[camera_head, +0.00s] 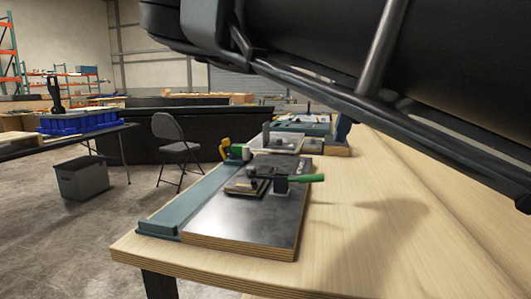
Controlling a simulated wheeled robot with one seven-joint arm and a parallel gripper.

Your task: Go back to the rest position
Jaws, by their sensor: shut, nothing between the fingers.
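My gripper is not in view. A dark part of my arm crosses the upper right of the head view, very close to the camera, and hides what is behind it. On the wooden workbench (345,245) lies a dark board (240,217) with a plywood edge. A clamp with a green handle (305,178) is mounted on it, with a small flat block (243,187) beside it. A blue-grey rail (185,203) runs along the board's left side.
Behind the board are a yellow-and-green clamp (228,150) and a light tray (280,142). The bench's right side is bare and shadowed. On the floor to the left are a folding chair (178,148), a grey box (82,178) and a table with a blue crate (80,121).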

